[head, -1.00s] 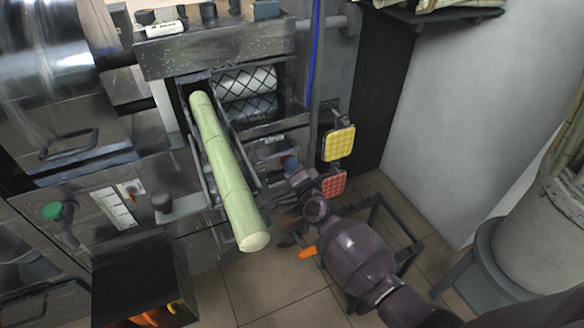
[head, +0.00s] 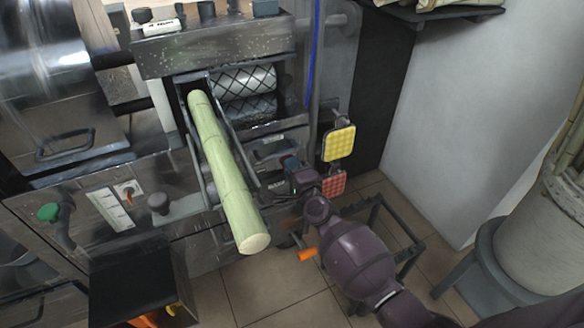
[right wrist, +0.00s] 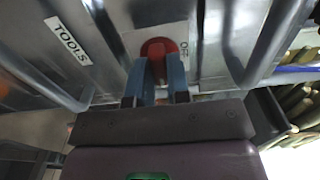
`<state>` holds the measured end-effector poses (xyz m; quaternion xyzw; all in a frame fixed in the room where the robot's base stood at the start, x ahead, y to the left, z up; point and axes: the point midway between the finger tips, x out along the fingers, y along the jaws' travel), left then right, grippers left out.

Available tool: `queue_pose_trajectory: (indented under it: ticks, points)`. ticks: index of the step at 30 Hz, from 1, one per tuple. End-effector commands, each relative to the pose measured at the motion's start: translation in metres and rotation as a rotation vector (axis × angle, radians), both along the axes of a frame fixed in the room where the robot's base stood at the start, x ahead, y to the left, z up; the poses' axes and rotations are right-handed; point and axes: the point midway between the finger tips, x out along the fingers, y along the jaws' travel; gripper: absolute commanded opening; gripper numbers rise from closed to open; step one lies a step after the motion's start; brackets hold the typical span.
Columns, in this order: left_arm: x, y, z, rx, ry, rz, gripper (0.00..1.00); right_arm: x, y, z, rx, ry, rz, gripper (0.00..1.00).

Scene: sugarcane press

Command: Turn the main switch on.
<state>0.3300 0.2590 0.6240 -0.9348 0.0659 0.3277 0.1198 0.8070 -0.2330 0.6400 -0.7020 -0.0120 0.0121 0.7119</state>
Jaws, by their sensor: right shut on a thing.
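The main switch (right wrist: 153,46) is a red round knob with a handle, on a pale plate with the word OFF beside it, in the right wrist view. My right gripper (right wrist: 159,64) has its two blue-grey fingers on either side of the red handle and is shut on it. In the head view my right gripper (head: 287,178) reaches the front of the press, right of the cane; it hides the switch there. My left gripper is not in view.
A green sugarcane stalk (head: 228,178) sticks out of the press rollers (head: 245,82) close left of my right gripper. A drawer front labelled TOOLS (right wrist: 72,40) is beside the switch.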

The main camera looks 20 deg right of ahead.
Motion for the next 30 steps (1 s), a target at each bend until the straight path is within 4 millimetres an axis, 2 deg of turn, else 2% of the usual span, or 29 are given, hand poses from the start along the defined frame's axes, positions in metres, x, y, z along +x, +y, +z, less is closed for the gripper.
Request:
queue_pose_trajectory:
  ticks: [6,7,12,23,30]
  points:
    - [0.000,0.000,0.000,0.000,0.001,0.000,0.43,0.000,0.000,-0.001,0.004,0.001,0.001,0.00]
    - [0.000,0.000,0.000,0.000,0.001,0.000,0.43,0.000,0.000,-0.001,0.004,0.001,0.001,0.18]
    - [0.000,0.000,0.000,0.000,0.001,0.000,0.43,0.000,0.000,0.000,0.003,0.001,0.000,0.43]
    - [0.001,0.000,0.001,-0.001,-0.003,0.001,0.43,-0.004,0.000,0.000,0.001,0.000,0.000,0.43]
    - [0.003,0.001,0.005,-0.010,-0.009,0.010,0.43,-0.033,-0.002,0.002,0.002,-0.001,-0.001,0.43]
